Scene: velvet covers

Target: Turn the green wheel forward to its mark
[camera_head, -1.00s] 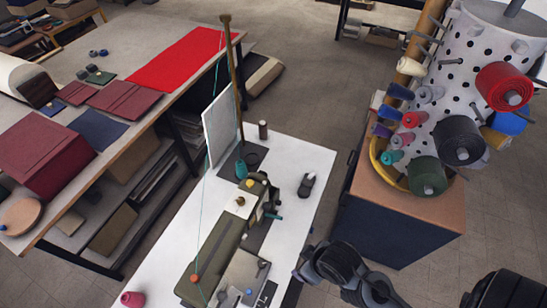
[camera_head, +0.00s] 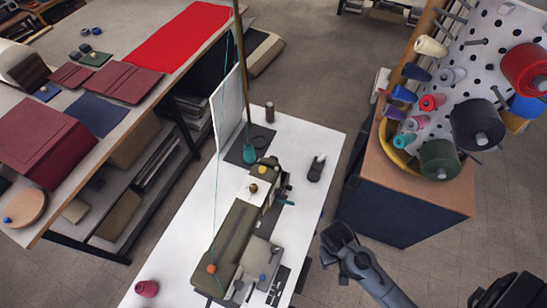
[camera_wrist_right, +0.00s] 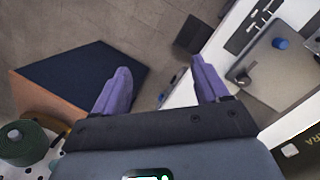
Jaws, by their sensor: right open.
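An olive-green sewing machine (camera_head: 232,240) lies along the white table in the head view. I cannot make out a green wheel or its mark for sure; small dark and teal parts sit at the machine's far right end. My right gripper (camera_head: 335,238) hangs over the floor to the right of the table, apart from the machine. In the right wrist view its two purple fingers (camera_wrist_right: 160,95) are spread and empty, with the table edge beyond the right finger. The machine's grey plate (camera_wrist_right: 275,70) with a blue knob shows at the upper right there. My left gripper is in neither view.
A wooden-topped dark cabinet (camera_head: 405,215) bears a perforated rack with several spools, including a dark green one (camera_head: 440,160). A teal cone (camera_head: 249,154), a pole with thread, a white panel and a pink spool (camera_head: 147,288) are around the machine.

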